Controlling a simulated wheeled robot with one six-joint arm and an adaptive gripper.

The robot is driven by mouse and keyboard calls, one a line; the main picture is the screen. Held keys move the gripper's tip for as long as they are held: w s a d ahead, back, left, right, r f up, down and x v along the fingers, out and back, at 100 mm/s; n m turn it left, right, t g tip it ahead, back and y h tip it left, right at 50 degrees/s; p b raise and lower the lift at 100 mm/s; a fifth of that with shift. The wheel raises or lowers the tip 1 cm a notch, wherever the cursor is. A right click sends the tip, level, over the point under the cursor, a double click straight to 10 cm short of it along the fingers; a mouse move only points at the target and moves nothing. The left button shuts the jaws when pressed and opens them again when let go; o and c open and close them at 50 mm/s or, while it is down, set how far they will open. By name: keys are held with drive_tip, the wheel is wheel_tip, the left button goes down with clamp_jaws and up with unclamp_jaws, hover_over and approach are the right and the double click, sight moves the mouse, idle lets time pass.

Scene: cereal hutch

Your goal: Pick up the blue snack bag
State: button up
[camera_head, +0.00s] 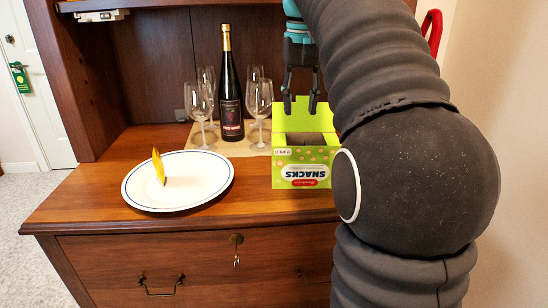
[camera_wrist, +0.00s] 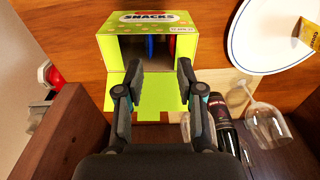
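A green snack box (camera_head: 302,160) stands open-topped on the hutch counter, its printed label upside down in the head view. Inside it, the wrist view shows a narrow blue strip (camera_wrist: 150,44), likely the blue snack bag seen edge-on, with a red strip (camera_wrist: 172,45) to its right. In the head view the contents are hidden by the box front. My gripper (camera_head: 300,108) points down over the box opening, its two dark fingers apart. In the wrist view the gripper (camera_wrist: 160,66) is open and empty, with the blue strip visible between and beyond its fingertips.
A white plate (camera_head: 205,190) with a yellow packet (camera_head: 158,166) standing on it is left of the box. A dark wine bottle (camera_head: 231,100) and several wine glasses (camera_head: 200,104) stand close behind and left. The hutch back panel is close behind.

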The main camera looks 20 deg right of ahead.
sight(305, 149)
drive_tip(key=shift+m+g, duration=0.3)
drive_tip(key=shift+g, duration=0.1)
drive_tip(key=d+f, duration=0.1)
drive_tip(key=f, duration=0.1)
drive_tip(key=w+f, duration=0.1)
drive_tip(key=f, duration=0.1)
drive_tip(key=d+f, duration=0.1)
drive_tip(key=f, duration=0.1)
drive_tip(key=shift+w+d, duration=0.35)
drive_tip(key=shift+w+f+b, duration=0.15)
drive_tip(key=shift+f+b, duration=0.55)
drive_tip(key=shift+f, duration=2.4)
drive_tip(key=shift+c, duration=0.2)
drive_tip(key=c, duration=0.7)
